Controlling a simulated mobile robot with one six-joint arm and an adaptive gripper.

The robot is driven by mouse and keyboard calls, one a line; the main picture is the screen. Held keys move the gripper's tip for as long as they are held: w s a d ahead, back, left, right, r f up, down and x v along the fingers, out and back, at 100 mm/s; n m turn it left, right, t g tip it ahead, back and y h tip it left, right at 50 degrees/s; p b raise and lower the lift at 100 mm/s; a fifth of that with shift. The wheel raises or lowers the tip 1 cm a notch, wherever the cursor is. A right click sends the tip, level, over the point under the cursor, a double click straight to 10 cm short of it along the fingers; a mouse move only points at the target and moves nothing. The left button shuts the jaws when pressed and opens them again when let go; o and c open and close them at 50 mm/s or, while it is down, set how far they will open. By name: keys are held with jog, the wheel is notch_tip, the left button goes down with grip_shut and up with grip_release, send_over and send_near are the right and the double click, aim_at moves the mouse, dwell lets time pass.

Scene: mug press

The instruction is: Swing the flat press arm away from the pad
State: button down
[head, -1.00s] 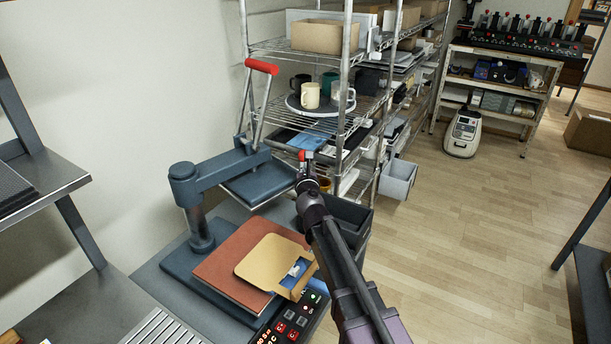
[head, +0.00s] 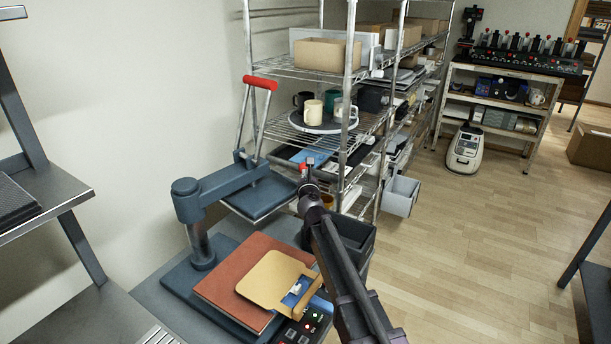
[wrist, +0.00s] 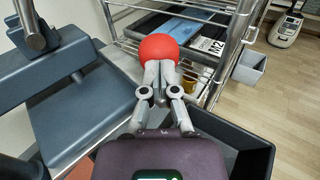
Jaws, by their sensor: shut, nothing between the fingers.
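The blue-grey press arm (head: 228,188) reaches from its post (head: 201,245) toward the back right. The flat plate (head: 260,197) at its end hangs behind the red-brown pad (head: 225,278), not over it. A red-gripped lever (head: 260,82) rises above the plate. My gripper (head: 308,170) is just right of the plate. In the wrist view, my gripper (wrist: 159,72) is shut, with a red ball knob (wrist: 158,48) right at its fingertips. I cannot tell whether they touch. The plate (wrist: 85,105) fills the left of the wrist view.
A tan board with a blue clip (head: 270,280) lies on the pad. A wire shelf (head: 290,125) with mugs stands close behind the press. A dark bin (head: 352,238) is beside my arm, and a grey bin (head: 401,194) hangs on the shelf. The floor at right is clear.

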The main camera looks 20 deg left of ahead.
jog(key=w+a, duration=0.8)
jog(key=shift+r, duration=0.15)
jog(key=shift+w+a, duration=0.1)
jog(key=shift+w, duration=0.1)
jog(key=s+d, duration=1)
jog(key=s, duration=0.1)
jog(key=shift+s+d+r+p, duration=0.15)
jog(key=shift+s+d+p, duration=0.1)
jog(key=shift+d+p, duration=0.1)
dwell(0.7)
